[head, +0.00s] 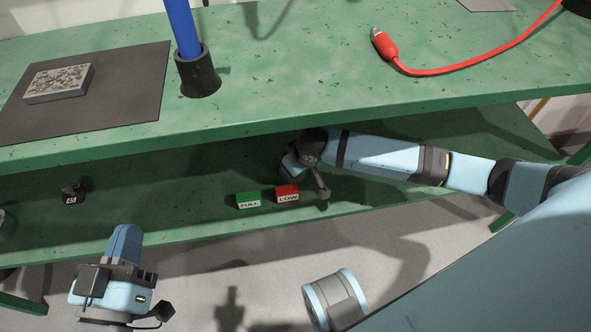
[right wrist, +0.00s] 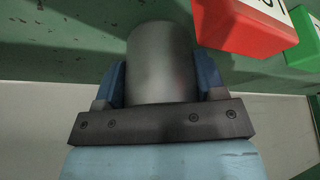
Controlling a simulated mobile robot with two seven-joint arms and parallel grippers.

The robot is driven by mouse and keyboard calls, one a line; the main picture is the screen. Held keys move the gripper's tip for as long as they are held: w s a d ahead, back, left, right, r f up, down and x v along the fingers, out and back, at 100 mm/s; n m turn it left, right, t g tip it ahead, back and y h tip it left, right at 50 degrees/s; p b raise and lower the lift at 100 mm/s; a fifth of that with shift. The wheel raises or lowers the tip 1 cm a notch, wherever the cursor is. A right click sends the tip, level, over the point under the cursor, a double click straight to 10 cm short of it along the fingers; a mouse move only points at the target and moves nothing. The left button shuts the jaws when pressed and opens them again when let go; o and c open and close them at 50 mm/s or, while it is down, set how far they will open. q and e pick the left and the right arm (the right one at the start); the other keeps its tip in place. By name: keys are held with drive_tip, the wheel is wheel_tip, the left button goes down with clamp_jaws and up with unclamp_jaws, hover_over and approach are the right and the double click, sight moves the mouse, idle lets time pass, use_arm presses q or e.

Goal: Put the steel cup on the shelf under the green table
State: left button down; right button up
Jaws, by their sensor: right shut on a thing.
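The steel cup (right wrist: 160,60) is a plain grey cylinder in the right wrist view. My right gripper (right wrist: 160,80) is shut on it, with one blue finger on each side. In the head view my right arm reaches in from the right, between the green tabletop (head: 290,105) and the lower green shelf (head: 150,215). I cannot tell whether the cup touches the shelf. My left gripper (head: 122,245) is in front of the shelf, lower left; its jaw opening is not clear.
A green block marked FULL (head: 248,200) and a red block marked LOW (head: 287,194) stand on the shelf beside the right hand. A small dark item (head: 73,193) stands further left. Above are a blue rod in a black holder (head: 200,78), a dark mat (head: 130,110) and a red cable (head: 450,70).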

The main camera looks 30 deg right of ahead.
drive_tip(key=shift+f, duration=0.35)
drive_tip(key=shift+r, duration=0.1)
drive_tip(key=o, duration=1)
